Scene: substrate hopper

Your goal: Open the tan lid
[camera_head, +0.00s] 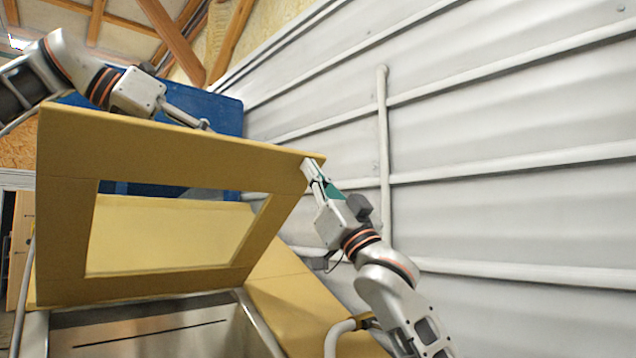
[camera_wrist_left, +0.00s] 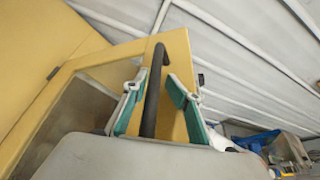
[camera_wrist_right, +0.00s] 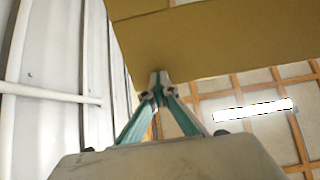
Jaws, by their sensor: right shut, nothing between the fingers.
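The tan lid (camera_head: 170,150) is a framed panel with a window, raised and tilted above the hopper (camera_head: 160,330). My right gripper (camera_head: 310,165) is shut and empty at the lid's upper right corner. In the right wrist view its closed fingertips (camera_wrist_right: 159,78) meet or overlap the lid's edge (camera_wrist_right: 190,45); contact is unclear. My left arm reaches over the lid's top edge, and its gripper is mostly hidden there in the head view. In the left wrist view its fingers (camera_wrist_left: 154,86) stand apart on either side of a black bar handle (camera_wrist_left: 152,95) on the tan frame (camera_wrist_left: 175,50).
A grey ribbed metal wall (camera_head: 480,120) with white pipes runs close along the right side. A blue panel (camera_head: 215,110) stands behind the lid. A tan side panel (camera_head: 290,290) and a curved pale pipe (camera_head: 335,335) lie below my right arm.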

